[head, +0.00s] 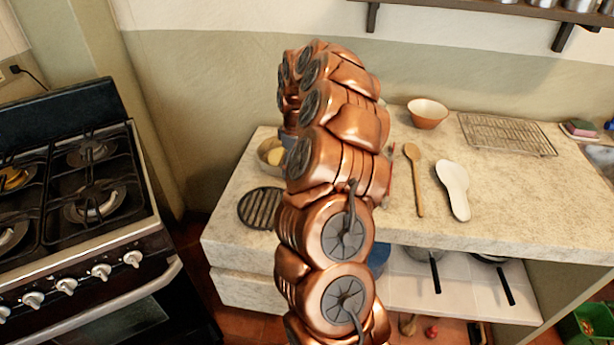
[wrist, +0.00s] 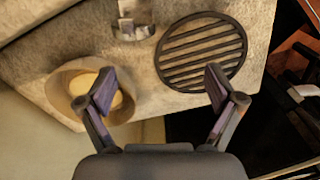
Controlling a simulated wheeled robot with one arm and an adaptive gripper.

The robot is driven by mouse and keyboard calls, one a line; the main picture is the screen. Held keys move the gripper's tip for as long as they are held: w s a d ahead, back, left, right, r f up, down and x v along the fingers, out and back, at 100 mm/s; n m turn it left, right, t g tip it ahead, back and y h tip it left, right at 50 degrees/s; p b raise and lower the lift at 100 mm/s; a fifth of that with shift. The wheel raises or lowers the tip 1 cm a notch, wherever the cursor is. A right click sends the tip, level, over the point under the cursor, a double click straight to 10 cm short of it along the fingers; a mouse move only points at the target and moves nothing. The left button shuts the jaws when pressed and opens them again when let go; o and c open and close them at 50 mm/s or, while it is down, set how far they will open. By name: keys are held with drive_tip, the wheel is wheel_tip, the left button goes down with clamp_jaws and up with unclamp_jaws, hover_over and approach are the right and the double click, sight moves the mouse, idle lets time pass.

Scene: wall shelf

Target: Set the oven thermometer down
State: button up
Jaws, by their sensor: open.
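A small silvery metal object (wrist: 131,28), which looks like the oven thermometer, is on the stone countertop (wrist: 160,68) at the top of the wrist view. It is beside the black round trivet (wrist: 203,52), and its top end is cut off by the frame edge. My gripper (wrist: 160,88) is open and its fingers are apart with nothing between them. The metal object lies beyond the fingertips, not touching them. In the head view my arm hides the metal object, and my gripper cannot be made out there.
A bowl with something yellow in it (wrist: 65,88) lies behind my left finger, near the counter edge. The trivet (head: 260,208) also shows in the head view. A wooden spoon (head: 415,180), white spoon rest (head: 454,190), terracotta bowl (head: 427,114) and wire rack (head: 507,135) occupy the right.

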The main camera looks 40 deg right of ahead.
drive_tip(key=d, duration=0.3)
drive_tip(key=shift+s+d+f+p, duration=0.15)
drive_tip(key=shift+s+d+p, duration=0.2)
drive_tip(key=shift+s, duration=0.05)
drive_tip(key=shift+s+d+f, duration=0.15)
drive_tip(key=shift+d+f, duration=0.05)
drive_tip(key=shift+d, duration=0.1)
wheel_tip(320, 180, down, 2)
drive_tip(key=shift+f, duration=0.15)
drive_tip(key=shift+s+a+f, duration=0.1)
drive_tip(key=shift+f, duration=1.25)
drive_tip(key=shift+a+f, duration=0.1)
drive_tip(key=shift+f, duration=1.25)
drive_tip(key=c, duration=1.3)
